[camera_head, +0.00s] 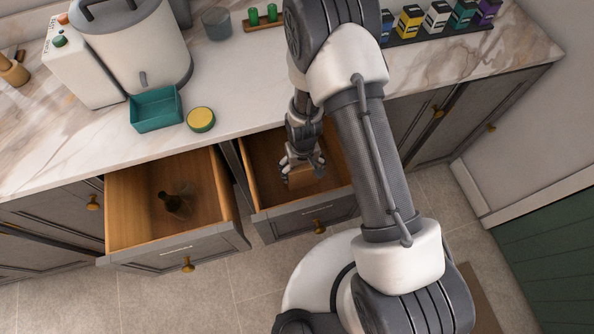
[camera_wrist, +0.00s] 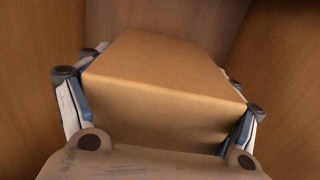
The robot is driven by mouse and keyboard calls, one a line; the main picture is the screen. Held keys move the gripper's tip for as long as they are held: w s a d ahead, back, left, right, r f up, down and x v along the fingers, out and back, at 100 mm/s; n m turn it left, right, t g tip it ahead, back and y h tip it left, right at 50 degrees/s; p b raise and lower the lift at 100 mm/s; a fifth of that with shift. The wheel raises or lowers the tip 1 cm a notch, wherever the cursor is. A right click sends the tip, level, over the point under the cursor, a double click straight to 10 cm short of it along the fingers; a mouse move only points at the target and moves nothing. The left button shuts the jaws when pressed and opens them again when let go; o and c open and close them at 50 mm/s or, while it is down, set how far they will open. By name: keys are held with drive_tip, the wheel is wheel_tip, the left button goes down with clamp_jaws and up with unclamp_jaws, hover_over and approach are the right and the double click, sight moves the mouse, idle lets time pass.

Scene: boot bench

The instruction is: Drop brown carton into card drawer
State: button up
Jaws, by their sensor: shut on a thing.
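The brown carton (camera_wrist: 160,90) fills the middle of the wrist view, with a gripper finger against each side. My gripper (camera_head: 301,168) is shut on the carton (camera_head: 300,177) and is down inside the right open drawer (camera_head: 262,165). Wooden drawer walls (camera_wrist: 270,60) rise around the carton in the wrist view. I cannot tell whether the carton touches the drawer floor. The left open drawer (camera_head: 125,195) holds a dark green bottle-like thing (camera_head: 173,202) lying in it.
A teal tray (camera_head: 156,110) and a round yellow-topped tin (camera_head: 201,120) stand on the marble counter (camera_head: 245,95) near its front edge. A white machine (camera_head: 135,50) stands behind them. Several small coloured boxes (camera_head: 437,17) stand at the back right. My arm hides part of the counter.

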wheel_tip(320, 180, down, 8)
drive_tip(key=shift+w+r+b, duration=0.1)
drive_tip(key=shift+r+b, duration=0.15)
drive_tip(key=shift+b, duration=0.65)
drive_tip(key=w, duration=0.1)
drive_tip(key=w+b, duration=0.1)
drive_tip(key=w+a+f+b, duration=0.1)
drive_tip(key=shift+w, duration=0.35)
drive_tip(key=shift+f, duration=0.1)
drive_tip(key=shift+f+b, duration=0.55)
drive_tip(key=shift+f, duration=0.05)
drive_tip(key=o, duration=0.9)
drive_tip(key=shift+r, duration=0.1)
